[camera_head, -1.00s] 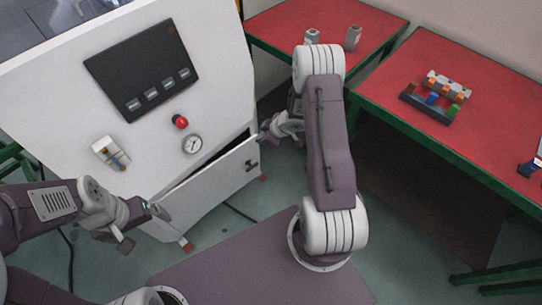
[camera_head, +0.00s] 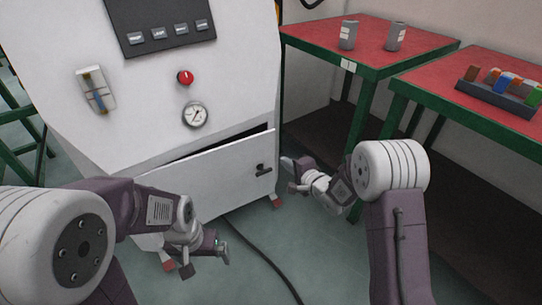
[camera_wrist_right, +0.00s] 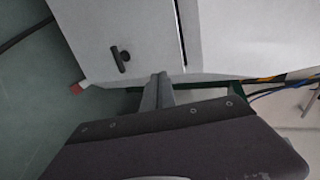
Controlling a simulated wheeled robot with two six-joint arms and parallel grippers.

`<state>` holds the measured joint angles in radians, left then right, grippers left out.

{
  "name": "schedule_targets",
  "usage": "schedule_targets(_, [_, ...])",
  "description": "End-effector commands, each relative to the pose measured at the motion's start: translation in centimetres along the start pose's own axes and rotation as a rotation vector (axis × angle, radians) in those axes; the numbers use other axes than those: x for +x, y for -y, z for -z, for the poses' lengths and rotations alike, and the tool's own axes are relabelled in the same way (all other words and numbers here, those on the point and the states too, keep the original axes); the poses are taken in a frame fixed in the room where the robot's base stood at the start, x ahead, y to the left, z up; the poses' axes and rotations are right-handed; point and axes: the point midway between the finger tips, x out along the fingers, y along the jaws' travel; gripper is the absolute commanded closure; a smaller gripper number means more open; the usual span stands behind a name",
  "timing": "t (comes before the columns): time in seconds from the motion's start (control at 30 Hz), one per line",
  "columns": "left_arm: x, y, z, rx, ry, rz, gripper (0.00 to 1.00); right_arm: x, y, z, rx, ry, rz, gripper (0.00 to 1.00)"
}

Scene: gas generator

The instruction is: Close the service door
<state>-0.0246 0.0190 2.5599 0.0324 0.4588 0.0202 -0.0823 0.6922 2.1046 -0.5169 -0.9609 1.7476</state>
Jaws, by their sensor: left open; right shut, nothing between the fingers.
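The service door (camera_head: 225,180) is the white lower panel of the machine. It stands ajar, with a dark gap along its top edge. Its black handle (camera_head: 263,169) is near the right end, and it also shows in the right wrist view (camera_wrist_right: 120,58). My right gripper (camera_head: 287,166) is shut and empty, just right of the door's handle end. In the right wrist view its fingers (camera_wrist_right: 157,92) are together near the door's lower edge; I cannot tell whether they touch it. My left gripper (camera_head: 224,251) is open and empty, low in front of the door's left part.
Red-topped tables (camera_head: 370,40) with green frames stand at the right, close to my right arm. A black cable (camera_head: 265,255) lies on the floor in front of the machine.

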Motion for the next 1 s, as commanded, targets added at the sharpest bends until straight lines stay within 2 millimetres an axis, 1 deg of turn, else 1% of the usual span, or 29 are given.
schedule_targets(0.07, [-0.7,0.0,0.1,0.0,-0.001,0.0,0.0,0.3,0.3,0.0,0.0,0.0,-0.001,1.0])
schedule_targets(0.17, [-1.9,0.0,0.2,0.0,0.0,0.0,0.0,1.5,0.6,0.0,0.0,0.002,-0.003,1.0])
schedule_targets(0.2, [-2.5,-0.1,0.3,0.0,0.0,0.0,0.0,2.3,0.6,-0.1,0.0,0.002,-0.003,1.0])
schedule_targets(0.27, [-0.6,0.0,0.1,0.0,-0.002,0.0,0.0,4.0,-0.5,0.0,-0.003,0.001,0.001,1.0])
schedule_targets(0.3, [-0.1,0.0,0.0,0.0,0.0,0.0,0.0,4.9,-0.5,0.0,-0.002,0.001,0.002,1.0])
schedule_targets(0.53, [2.5,0.1,-0.3,0.0,0.0,0.0,0.0,9.9,-0.6,0.0,-0.003,0.002,0.0,1.0])
schedule_targets(0.6, [3.2,0.1,-0.3,0.0,0.0,0.0,0.0,11.1,-0.2,0.0,-0.003,0.0,0.003,1.0])
schedule_targets(0.7, [4.0,0.1,-0.4,0.0,0.0,0.0,0.0,12.5,0.4,0.0,-0.002,0.0,0.001,1.0])
schedule_targets(0.8, [4.3,0.1,-0.5,0.0,0.0,0.0,0.0,13.3,0.8,0.0,-0.002,0.0,0.0,1.0])
schedule_targets(1.0, [4.4,0.1,-0.5,0.0,0.0,0.0,0.0,13.8,1.2,0.1,-0.001,-0.001,-0.002,1.0])
